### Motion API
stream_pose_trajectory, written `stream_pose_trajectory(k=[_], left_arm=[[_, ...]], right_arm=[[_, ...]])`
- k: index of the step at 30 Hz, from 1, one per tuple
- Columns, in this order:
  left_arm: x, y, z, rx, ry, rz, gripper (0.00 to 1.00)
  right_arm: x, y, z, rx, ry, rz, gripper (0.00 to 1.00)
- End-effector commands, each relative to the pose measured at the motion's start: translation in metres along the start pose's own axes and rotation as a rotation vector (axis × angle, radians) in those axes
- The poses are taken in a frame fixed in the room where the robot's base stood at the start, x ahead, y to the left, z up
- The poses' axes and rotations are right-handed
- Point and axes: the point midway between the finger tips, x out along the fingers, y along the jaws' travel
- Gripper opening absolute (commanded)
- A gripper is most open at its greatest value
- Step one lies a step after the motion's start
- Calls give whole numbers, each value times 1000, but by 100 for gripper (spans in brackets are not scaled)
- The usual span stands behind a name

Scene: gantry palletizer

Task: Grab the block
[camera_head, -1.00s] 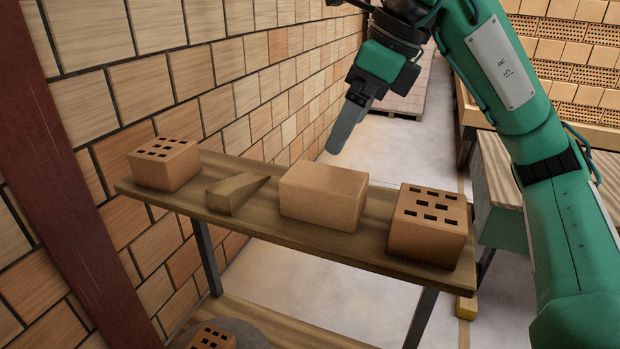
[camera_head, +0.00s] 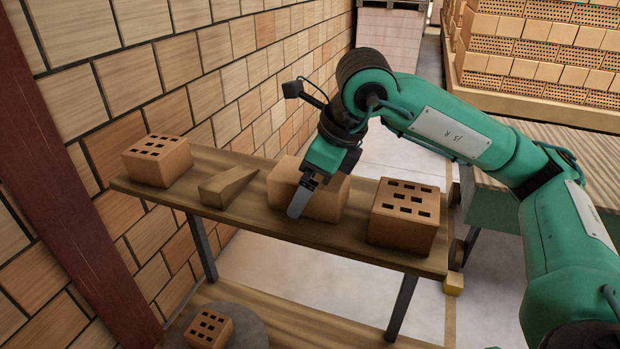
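A plain tan block (camera_head: 328,203) stands on the wooden shelf, between a wedge and a perforated brick. My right gripper (camera_head: 299,205) comes in from the right and hangs in front of the block, its grey finger pointing down and covering part of the block's front. Whether it touches the block cannot be told. Only one finger shows clearly, so its opening cannot be judged. My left gripper is not in view.
A perforated brick (camera_head: 157,160) and a wooden wedge (camera_head: 226,186) are on the left of the shelf (camera_head: 270,222). Another perforated brick (camera_head: 404,214) stands right of the block. A smaller perforated brick (camera_head: 209,329) is below. A brick wall (camera_head: 190,90) runs behind.

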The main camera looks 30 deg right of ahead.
Motion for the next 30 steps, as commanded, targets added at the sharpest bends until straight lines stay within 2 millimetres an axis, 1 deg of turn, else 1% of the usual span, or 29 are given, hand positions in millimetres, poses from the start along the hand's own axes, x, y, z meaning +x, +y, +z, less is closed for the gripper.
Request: stream_pose_trajectory(k=[3,8,9,11,12,14,15,17,18,22,23,30], left_arm=[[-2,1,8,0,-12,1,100],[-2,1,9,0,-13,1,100],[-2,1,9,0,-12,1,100],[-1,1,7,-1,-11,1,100],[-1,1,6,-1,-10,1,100],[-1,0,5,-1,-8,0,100],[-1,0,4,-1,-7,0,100],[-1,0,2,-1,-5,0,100],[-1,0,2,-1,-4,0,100],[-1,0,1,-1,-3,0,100],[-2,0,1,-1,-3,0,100],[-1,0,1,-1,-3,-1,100]], right_arm=[[5,0,0,-1,0,1,94],[5,0,0,-1,0,0,94],[5,0,0,-1,-1,0,90],[5,0,0,-1,-1,0,78],[5,0,0,-1,-1,0,70],[5,0,0,-1,-1,0,58],[5,0,0,-1,-1,0,50],[5,0,0,-1,-1,0,39],[5,0,0,-1,-1,0,31],[5,0,0,-1,-1,0,5],[3,0,1,-1,-5,-1,2],[2,0,1,-1,-6,-2,2]])
